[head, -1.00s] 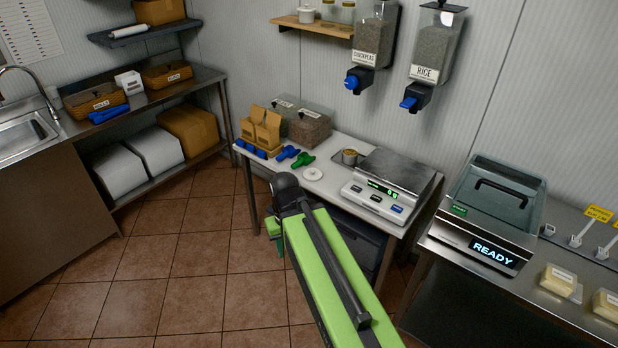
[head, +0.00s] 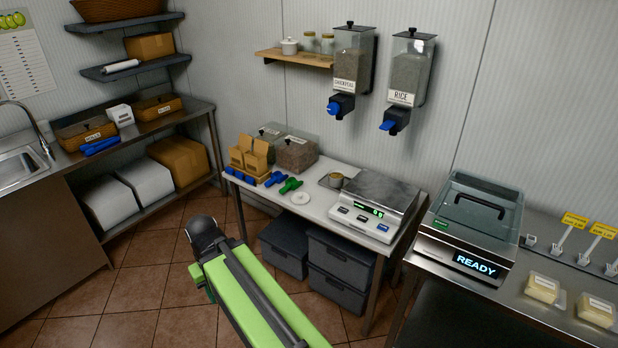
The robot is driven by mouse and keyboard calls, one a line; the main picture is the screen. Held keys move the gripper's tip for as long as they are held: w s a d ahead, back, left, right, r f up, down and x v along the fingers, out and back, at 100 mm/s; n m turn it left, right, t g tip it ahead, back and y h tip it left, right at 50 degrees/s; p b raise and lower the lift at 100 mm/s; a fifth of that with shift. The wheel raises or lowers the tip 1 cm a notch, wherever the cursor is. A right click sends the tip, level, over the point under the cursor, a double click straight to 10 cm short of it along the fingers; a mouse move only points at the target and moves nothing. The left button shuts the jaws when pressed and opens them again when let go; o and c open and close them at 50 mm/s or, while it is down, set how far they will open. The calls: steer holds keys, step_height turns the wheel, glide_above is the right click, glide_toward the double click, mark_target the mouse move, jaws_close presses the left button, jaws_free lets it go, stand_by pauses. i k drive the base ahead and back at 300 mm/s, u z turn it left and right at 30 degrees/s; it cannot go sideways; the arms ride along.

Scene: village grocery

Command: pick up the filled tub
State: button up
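A small round tub with tan contents (head: 336,179) sits on a small metal tray at the back of the white table, left of the scale. It looks filled, but is too small to tell with what. Two pale yellow packs, one on the left (head: 541,288) and one on the right (head: 597,311), lie on the steel counter at the right; I cannot tell whether they are tubs. My green arm rises from the bottom, in front of the table. Its gripper fingers are not visible.
The scale (head: 376,204) fills the table's right end. Blue and green scoops (head: 291,185), a white ring (head: 300,199) and a cardboard carrier (head: 250,157) are at the left. Dark bins (head: 340,270) stand underneath. A sealing machine (head: 468,230) reads READY. Floor is clear at left.

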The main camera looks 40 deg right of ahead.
mark_target(335, 176)
steer(key=u, duration=0.45)
steer(key=i, duration=1.65)
steer(key=z, duration=0.75)
steer(key=i, duration=1.15)
steer(key=z, duration=0.9)
steer(key=i, duration=0.65)
steer(key=z, duration=0.05)
